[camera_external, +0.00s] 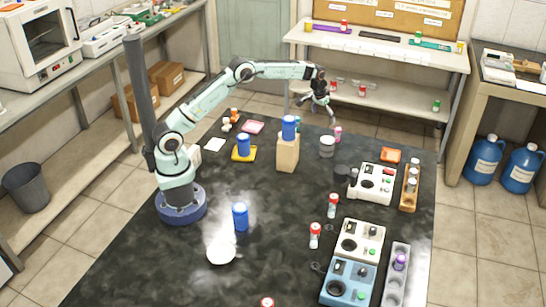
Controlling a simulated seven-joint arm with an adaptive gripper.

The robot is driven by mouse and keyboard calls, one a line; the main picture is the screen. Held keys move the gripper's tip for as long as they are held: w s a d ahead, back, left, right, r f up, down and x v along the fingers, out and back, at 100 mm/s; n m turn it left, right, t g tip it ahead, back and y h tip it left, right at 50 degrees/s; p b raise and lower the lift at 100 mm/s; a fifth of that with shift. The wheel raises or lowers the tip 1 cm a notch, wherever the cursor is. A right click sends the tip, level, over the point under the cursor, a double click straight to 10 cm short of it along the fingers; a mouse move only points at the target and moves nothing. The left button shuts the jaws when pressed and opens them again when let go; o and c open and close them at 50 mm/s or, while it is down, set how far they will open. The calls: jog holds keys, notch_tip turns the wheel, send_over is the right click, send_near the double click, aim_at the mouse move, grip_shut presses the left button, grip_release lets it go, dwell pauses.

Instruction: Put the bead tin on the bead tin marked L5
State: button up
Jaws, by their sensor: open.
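Labels are too small to read, so I cannot tell which tin is L5. Three blue cylinders look like tins. One blue tin (240,217) stands upright on the dark table near my base. Another blue tin (243,144) stands on a yellow pad (244,157). A third blue tin (289,127) stands on top of a tan block (288,153). A grey-white can (327,146) stands right of the block. My gripper (317,112) is open and empty, raised above the far side of the table, up and right of the block.
Switch boxes (373,183), (360,241), (347,282) and racks (409,187), (395,275) line the right side. Red-capped bottles (332,205), (315,235) stand left of them. A white round dish (220,251) lies near the front. The middle of the table is mostly clear.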

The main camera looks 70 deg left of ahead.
jog(key=s+d+r, duration=0.1)
jog(key=s+r, duration=0.3)
jog(key=s, duration=0.3)
jog(key=s+d+r+m+g, duration=0.1)
jog(key=s+r, duration=0.3)
jog(key=s, duration=0.3)
jog(key=s+d+r, duration=0.1)
jog(key=s+r, duration=0.3)
jog(key=s, duration=0.3)
jog(key=s+f+g, duration=0.1)
jog(key=s+f, duration=0.1)
jog(key=s, duration=0.9)
jog(key=s+f+g, duration=0.1)
jog(key=s+f, duration=0.1)
jog(key=s, duration=0.9)
jog(key=shift+s+m, duration=0.15)
jog(key=shift+m, duration=0.25)
